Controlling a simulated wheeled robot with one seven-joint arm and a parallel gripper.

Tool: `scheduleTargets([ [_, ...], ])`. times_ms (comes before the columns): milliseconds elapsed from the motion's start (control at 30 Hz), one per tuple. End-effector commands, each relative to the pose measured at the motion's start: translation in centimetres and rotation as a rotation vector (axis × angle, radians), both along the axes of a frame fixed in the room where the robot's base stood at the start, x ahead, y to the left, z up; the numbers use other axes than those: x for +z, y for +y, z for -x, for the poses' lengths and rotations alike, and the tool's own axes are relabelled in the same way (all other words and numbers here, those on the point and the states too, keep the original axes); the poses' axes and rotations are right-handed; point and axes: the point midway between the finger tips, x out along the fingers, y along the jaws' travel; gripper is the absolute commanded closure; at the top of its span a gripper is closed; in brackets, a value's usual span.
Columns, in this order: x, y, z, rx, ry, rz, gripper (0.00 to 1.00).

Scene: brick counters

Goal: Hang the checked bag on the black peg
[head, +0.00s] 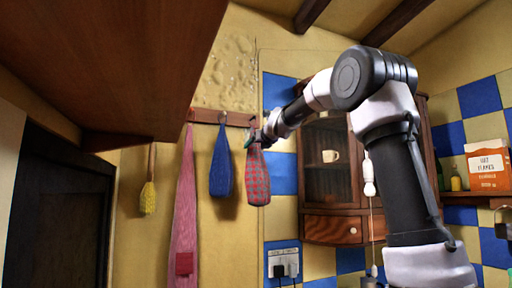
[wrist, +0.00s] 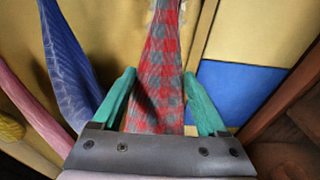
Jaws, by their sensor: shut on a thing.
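The checked bag (head: 258,180), red and grey, hangs down from my gripper (head: 254,138) in front of the wall, just right of the blue bag. In the wrist view the bag (wrist: 158,65) runs between the two teal fingers of my gripper (wrist: 160,98), which is shut on it. The wooden peg rail (head: 207,116) is on the wall behind, and its right end is close to my gripper. I cannot make out the black peg; my gripper covers part of that end. I cannot tell whether the bag touches a peg.
A blue bag (head: 221,160) and a long pink-red cloth (head: 184,210) hang from the rail to the left. A yellow brush (head: 148,197) hangs further left. A wooden cabinet (head: 332,180) stands close on the right. A dark wooden overhang (head: 110,60) fills the upper left.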

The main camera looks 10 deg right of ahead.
Motion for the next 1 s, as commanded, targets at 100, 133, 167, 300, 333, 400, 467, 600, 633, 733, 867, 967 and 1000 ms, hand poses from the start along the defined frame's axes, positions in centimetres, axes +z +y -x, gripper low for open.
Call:
scheduleTargets([
  [100,0.0,0.0,0.0,0.0,-0.001,0.0,0.83],
  [133,0.0,0.0,0.0,0.0,-0.001,0.0,0.83],
  [167,0.0,0.0,0.0,0.0,-0.001,0.0,0.83],
  [300,0.0,0.0,0.0,0.0,-0.001,0.0,0.0],
  [333,0.0,0.0,0.0,0.0,-0.001,0.0,0.0],
  [400,0.0,0.0,0.0,0.0,0.0,0.0,0.0],
  [467,0.0,0.0,0.0,0.0,0.0,0.0,0.0],
  [600,0.1,-0.1,0.3,0.0,-0.001,0.0,0.0],
  [633,0.2,-0.1,0.6,0.0,-0.001,0.0,0.0],
  [733,0.4,-0.4,1.9,0.0,-0.002,0.0,0.0],
  [867,0.8,-0.9,4.4,0.0,-0.003,-0.001,0.0],
  [967,1.1,-1.4,6.4,-0.001,-0.002,-0.001,0.0],
  [1000,1.2,-1.6,7.2,-0.002,-0.003,0.0,0.0],
])
